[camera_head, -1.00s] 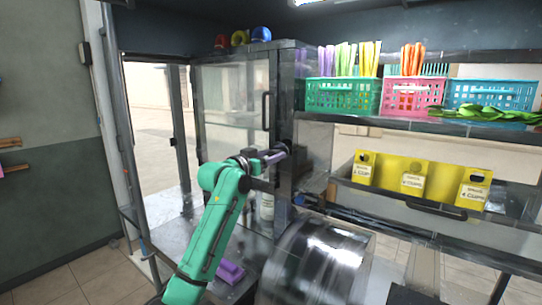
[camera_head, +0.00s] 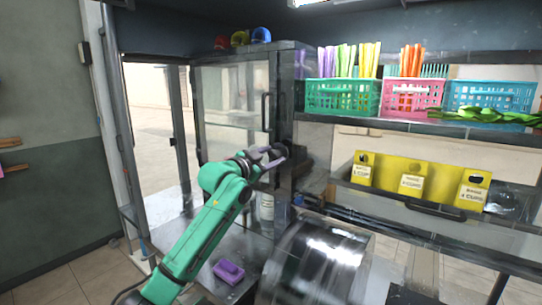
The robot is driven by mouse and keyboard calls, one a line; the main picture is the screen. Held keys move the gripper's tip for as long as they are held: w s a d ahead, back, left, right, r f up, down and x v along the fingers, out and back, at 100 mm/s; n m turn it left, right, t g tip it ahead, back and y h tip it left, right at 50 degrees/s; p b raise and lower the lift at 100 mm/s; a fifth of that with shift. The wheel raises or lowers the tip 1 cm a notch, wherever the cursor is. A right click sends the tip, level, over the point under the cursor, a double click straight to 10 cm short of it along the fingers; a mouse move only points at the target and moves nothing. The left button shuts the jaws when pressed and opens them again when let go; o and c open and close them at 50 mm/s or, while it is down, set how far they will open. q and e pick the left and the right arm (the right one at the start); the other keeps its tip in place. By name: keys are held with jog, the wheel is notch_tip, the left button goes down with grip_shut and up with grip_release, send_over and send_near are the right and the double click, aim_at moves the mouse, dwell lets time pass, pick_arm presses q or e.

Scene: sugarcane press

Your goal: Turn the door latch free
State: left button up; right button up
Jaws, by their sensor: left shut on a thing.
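The glass cabinet door (camera_head: 232,95) stands at the middle left in the head view, with a dark upright handle (camera_head: 265,112) on its right side. My left gripper (camera_head: 280,153) is at the cabinet's right-hand dark post, just below the handle. It is shut on the door latch at that post; the fingers and wrist hide most of the latch, so its exact angle is hard to tell. My right gripper is out of view.
A purple block (camera_head: 229,271) lies on the metal counter below my arm. A shiny metal drum (camera_head: 318,262) stands to the right, and a bottle (camera_head: 267,207) stands behind my forearm. Baskets (camera_head: 343,97) and yellow card holders (camera_head: 415,180) fill the right shelves.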

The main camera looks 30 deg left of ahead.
pick_arm(q)
jog(key=m+p, duration=0.1)
jog(key=m, duration=0.1)
jog(key=shift+r+m, duration=0.1)
jog(key=shift+m, duration=0.3)
jog(key=m+p, duration=0.2)
jog(key=m, duration=0.1)
jog(key=shift+m+p, duration=0.3)
jog(key=m+p, duration=0.2)
jog(key=m, duration=0.2)
jog(key=shift+d+f+m+p, duration=0.1)
jog(key=shift+f+m+p, duration=0.15)
jog(key=shift+m+p, duration=0.35)
jog(key=shift+f, duration=0.1)
jog(key=o, duration=1.3)
